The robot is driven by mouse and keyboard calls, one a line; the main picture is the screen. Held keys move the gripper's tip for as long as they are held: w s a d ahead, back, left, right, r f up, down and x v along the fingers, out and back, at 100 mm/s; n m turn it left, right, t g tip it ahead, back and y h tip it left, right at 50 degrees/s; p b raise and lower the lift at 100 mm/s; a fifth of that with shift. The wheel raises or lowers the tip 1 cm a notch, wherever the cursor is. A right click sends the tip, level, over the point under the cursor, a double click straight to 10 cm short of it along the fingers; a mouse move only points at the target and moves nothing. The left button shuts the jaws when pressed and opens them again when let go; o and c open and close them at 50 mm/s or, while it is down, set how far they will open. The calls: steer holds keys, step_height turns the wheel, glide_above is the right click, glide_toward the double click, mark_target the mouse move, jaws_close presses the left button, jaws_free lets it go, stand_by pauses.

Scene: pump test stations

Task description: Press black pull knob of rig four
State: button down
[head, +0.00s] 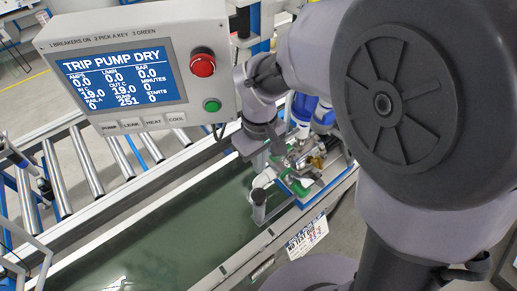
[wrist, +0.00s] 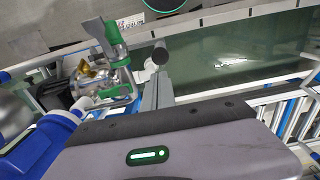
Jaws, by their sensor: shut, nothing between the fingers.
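My gripper (head: 262,166) points down beside the pump fittings in the head view. Its shut, empty fingers also show in the wrist view (wrist: 157,76), above the dark edge of the gripper body. Just beyond the fingertips is a round, dark-ended cylinder (wrist: 160,56) on a white pipe; in the head view it shows as a grey cylinder (head: 258,206). I cannot tell whether it is the black pull knob, or whether the fingers touch it. Green fittings (wrist: 112,34) and a brass part (wrist: 88,71) sit beside it. No rig number is readable.
A control panel (head: 138,65) reads "TRIP PUMP DRY"; it has a red button (head: 202,62) and a green button (head: 212,105). A blue pump body (head: 303,107) stands behind the fittings. A roller conveyor (head: 87,165) runs at left. The green trough (head: 165,238) is open in front.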

mark_target(259, 194)
step_height(259, 194, down, 14)
steer(key=b, duration=0.4)
steer(key=shift+r, duration=0.25)
step_height(259, 194, down, 4)
steer(key=b, duration=0.3)
steer(key=shift+f, duration=0.2)
steer(key=shift+s+r, duration=0.1)
steer(key=shift+s, duration=0.05)
step_height(259, 194, up, 14)
steer(key=p, duration=0.6)
steer(key=shift+w+r, duration=0.15)
steer(key=shift+w, duration=0.1)
steer(key=shift+r, duration=0.1)
